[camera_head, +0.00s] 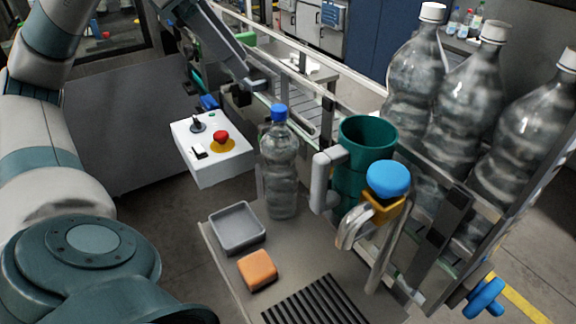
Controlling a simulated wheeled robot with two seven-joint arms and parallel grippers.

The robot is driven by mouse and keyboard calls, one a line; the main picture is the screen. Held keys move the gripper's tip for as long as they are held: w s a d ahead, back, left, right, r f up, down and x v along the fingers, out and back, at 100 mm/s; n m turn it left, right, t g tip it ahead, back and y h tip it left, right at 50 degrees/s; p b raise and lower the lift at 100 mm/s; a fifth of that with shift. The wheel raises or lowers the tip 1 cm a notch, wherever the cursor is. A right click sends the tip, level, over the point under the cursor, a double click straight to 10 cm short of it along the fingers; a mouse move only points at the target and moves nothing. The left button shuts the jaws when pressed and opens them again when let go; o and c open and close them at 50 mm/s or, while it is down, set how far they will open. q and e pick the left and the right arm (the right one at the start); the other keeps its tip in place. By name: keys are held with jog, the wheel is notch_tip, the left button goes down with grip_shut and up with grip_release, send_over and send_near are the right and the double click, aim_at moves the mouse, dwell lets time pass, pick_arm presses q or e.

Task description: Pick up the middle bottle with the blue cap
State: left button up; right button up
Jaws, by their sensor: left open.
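The clear bottle with the blue cap (281,172) stands upright on the grey work surface, near the middle of the camera_head view. It is empty-looking and nothing touches its cap. My left arm fills the left side. The dark grey end that looks like my left gripper (251,86) reaches in from the top, behind and left of the cap, open and apart from the bottle. Its fingertips are small and hard to make out. My right gripper does not show.
A control box (213,149) with a red button is left of the bottle. A grey tray (238,228) and an orange block (257,270) lie in front. A green cup (369,138) and a blue knob (388,178) stand right. Large white-capped bottles (467,101) line the right side.

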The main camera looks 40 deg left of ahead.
pick_arm(q)
jog(key=shift+w+f, duration=0.15)
jog(key=shift+f, duration=0.05)
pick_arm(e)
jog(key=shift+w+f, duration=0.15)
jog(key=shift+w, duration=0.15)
pick_arm(q)
jog(key=b, duration=0.1)
send_over(275, 106)
jog(key=s+a, duration=0.2)
jog(key=s, duration=0.1)
notch_tip(275, 106, down, 5)
jog(key=x, duration=0.5)
jog(key=shift+w+f, duration=0.1)
jog(key=shift+w, duration=0.15)
jog(key=shift+w+d+f, duration=0.1)
jog(key=shift+w+f, duration=0.1)
jog(key=shift+f, duration=0.2)
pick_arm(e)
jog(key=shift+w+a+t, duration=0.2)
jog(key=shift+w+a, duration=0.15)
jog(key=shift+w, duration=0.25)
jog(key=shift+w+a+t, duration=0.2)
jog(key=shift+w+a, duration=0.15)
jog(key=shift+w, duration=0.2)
